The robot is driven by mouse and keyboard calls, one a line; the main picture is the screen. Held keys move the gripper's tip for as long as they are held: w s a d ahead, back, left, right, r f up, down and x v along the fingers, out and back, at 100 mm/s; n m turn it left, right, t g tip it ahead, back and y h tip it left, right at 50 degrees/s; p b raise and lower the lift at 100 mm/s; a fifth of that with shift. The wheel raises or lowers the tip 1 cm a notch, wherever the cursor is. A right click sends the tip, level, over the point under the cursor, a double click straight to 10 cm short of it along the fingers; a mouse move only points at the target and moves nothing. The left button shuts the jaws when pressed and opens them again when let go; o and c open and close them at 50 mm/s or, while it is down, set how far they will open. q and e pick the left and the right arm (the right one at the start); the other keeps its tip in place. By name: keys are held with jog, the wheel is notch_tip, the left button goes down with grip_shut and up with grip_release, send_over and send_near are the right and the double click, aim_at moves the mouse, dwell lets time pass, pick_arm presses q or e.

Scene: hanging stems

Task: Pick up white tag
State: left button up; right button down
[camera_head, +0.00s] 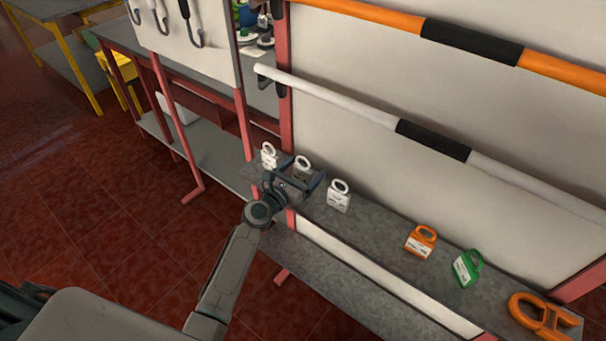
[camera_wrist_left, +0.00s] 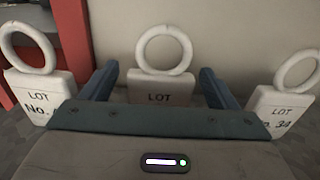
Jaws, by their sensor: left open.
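Three white tags with ring tops and black lettering stand in a row on the grey shelf: a left one (camera_head: 268,155), a middle one (camera_head: 303,162) and a right one (camera_head: 339,196). My left gripper (camera_head: 302,174) is open, its fingers either side of the middle tag. In the left wrist view, the middle tag (camera_wrist_left: 162,88) reads "LOT" and stands between the blue-grey fingers (camera_wrist_left: 158,80); its lower part is hidden by the gripper. The left tag (camera_wrist_left: 38,95) and right tag (camera_wrist_left: 283,105) stand outside the fingers. My right gripper is not in view.
On the same shelf (camera_head: 375,243), an orange tag (camera_head: 420,243), a green tag (camera_head: 466,268) and a larger orange piece (camera_head: 543,313) stand to the right. A white rail with a black band (camera_head: 432,140) runs above. A red post (camera_head: 243,125) stands left of the tags.

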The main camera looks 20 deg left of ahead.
pick_arm(q)
jog(key=shift+s+r, duration=0.1)
jog(key=shift+c, duration=0.6)
jog(key=c, duration=1.1)
